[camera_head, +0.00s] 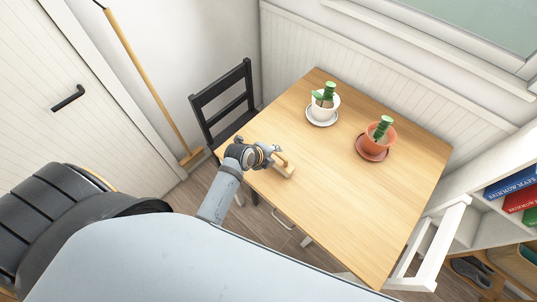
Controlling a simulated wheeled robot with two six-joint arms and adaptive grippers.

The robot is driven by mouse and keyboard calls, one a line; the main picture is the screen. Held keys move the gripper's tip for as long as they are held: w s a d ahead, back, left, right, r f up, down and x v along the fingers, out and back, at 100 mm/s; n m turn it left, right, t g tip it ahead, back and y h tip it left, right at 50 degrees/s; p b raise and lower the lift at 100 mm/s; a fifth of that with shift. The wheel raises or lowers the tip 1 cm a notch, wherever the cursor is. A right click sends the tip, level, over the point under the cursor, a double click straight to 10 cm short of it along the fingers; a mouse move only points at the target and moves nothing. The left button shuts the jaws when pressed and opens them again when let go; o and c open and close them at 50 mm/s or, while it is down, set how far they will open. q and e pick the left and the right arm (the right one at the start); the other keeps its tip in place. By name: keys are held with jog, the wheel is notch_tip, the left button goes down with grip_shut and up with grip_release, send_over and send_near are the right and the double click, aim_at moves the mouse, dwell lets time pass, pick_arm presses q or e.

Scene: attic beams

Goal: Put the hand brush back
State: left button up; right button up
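The hand brush (284,167) is a small, light wooden piece at the left edge of the wooden table. My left gripper (272,154) is right at the brush and partly covers it. The fingers are small and dark here, and I cannot tell whether they are closed on the brush or only beside it. I also cannot tell whether the brush rests on the table top or is held just above it. My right gripper is not in view.
The table (330,210) is clear in its front and middle. A white pot (322,111) and a terracotta pot (374,140) with green plants stand towards its back. A black chair (228,106) is at the left, a white chair (437,245) at the right. A broom (146,78) leans by the door.

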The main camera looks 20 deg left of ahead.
pick_arm(q)
jog(key=v, duration=0.5)
jog(key=shift+s+a+r, duration=0.1)
jog(key=shift+s+r, duration=0.15)
jog(key=shift+r, duration=0.05)
